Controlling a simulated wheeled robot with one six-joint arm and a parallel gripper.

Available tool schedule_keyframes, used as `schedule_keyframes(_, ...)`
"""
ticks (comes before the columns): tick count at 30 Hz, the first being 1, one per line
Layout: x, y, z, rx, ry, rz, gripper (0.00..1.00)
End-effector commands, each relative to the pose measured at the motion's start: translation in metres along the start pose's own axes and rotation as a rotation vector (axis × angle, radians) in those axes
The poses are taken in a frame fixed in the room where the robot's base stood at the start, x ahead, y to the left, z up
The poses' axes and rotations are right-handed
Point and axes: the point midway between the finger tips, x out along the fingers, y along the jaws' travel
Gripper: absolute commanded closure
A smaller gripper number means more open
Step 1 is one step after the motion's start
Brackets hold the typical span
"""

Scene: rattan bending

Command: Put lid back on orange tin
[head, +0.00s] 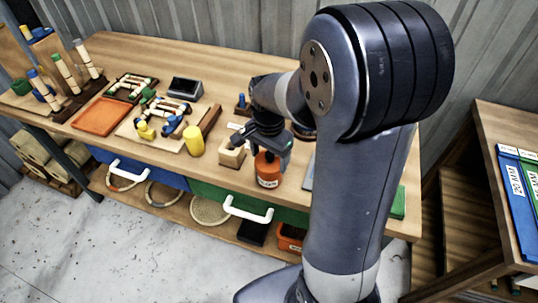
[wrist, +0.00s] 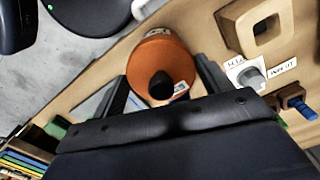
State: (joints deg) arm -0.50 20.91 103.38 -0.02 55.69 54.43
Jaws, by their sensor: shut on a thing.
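The orange tin (head: 268,172) stands near the front edge of the workbench, with a pale label on its side. My gripper (head: 270,143) points down right above it and hides its top in the head view.
A wooden block with a square hole (wrist: 265,25) stands close beside the tin. A grey knob (wrist: 252,80) and paper labels lie near it. Green and blue drawers sit below.

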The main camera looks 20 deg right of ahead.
Motion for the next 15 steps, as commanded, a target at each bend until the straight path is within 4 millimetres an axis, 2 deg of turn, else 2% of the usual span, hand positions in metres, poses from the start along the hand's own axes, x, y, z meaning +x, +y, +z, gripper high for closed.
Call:
schedule_keyframes(9, 0.0003, 0.0001, 0.0, 0.0, 0.0, 0.0, 0.48)
schedule_keyframes(10, 0.0003, 0.0001, 0.0, 0.0, 0.0, 0.0, 0.26)
schedule_keyframes(15, 0.0002, 0.0001, 0.0, 0.0, 0.0, 0.0, 0.12)
